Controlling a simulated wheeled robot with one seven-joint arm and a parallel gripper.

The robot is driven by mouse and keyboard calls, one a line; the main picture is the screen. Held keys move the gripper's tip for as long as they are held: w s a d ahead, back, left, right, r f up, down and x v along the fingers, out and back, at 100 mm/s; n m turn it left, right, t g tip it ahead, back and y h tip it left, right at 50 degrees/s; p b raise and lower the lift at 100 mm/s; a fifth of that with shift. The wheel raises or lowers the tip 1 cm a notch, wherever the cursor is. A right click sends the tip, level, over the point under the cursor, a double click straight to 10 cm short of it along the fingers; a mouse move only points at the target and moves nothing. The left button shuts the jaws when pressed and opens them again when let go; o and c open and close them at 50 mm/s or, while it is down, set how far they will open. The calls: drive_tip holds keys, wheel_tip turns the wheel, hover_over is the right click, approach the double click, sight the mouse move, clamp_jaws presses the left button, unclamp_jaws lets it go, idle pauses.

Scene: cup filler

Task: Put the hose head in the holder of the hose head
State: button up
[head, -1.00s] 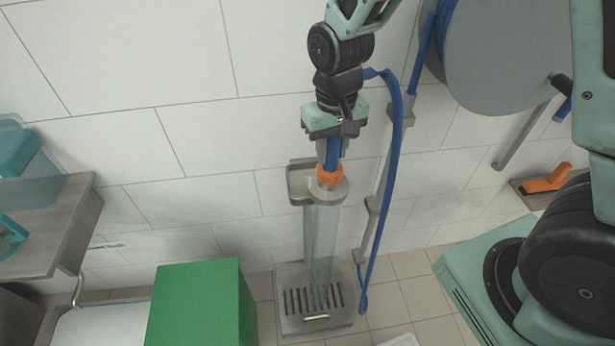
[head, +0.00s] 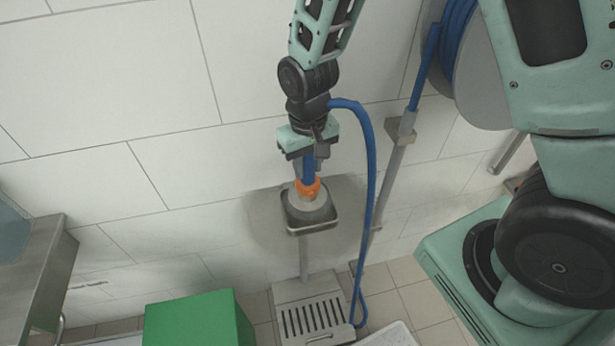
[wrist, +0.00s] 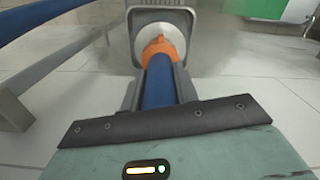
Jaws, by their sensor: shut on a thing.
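The hose head (head: 308,189) has an orange collar, a pale grey round end and a blue grip; it also shows in the wrist view (wrist: 160,48). My gripper (head: 308,165) is shut on the blue part just above the orange collar. The grey holder (head: 312,230), a square-rimmed bracket at the wall, shows around the hose head's round end. In the wrist view, the holder's rim (wrist: 137,30) frames that end. I cannot tell whether the head is seated or just above it. The underside of the head is hidden.
A blue hose (head: 369,190) loops down right of my gripper, near a wall pipe (head: 392,180). A grated drain base (head: 322,318) stands below. A green box (head: 195,322) is at lower left, a metal counter (head: 45,262) at far left. A hazy grey patch surrounds the holder.

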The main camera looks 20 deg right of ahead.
sight(308, 178)
drive_tip(key=shift+f, duration=2.05)
drive_tip(key=o, duration=1)
drive_tip(key=shift+f, duration=0.15)
wheel_tip(308, 178, up, 12)
drive_tip(key=shift+f+b, duration=0.1)
drive_tip(key=shift+b, duration=0.2)
drive_tip(key=s+a+r+n, duration=0.2)
drive_tip(key=s, duration=0.4)
drive_tip(key=s+a+r+n, duration=0.2)
drive_tip(key=s, duration=0.4)
drive_tip(key=s+a+r+n, duration=0.2)
drive_tip(key=s+n, duration=0.1)
drive_tip(key=s, duration=0.4)
drive_tip(key=shift+a+r+y, duration=0.1)
drive_tip(key=shift+r+y, duration=0.2)
drive_tip(key=shift+r, duration=0.1)
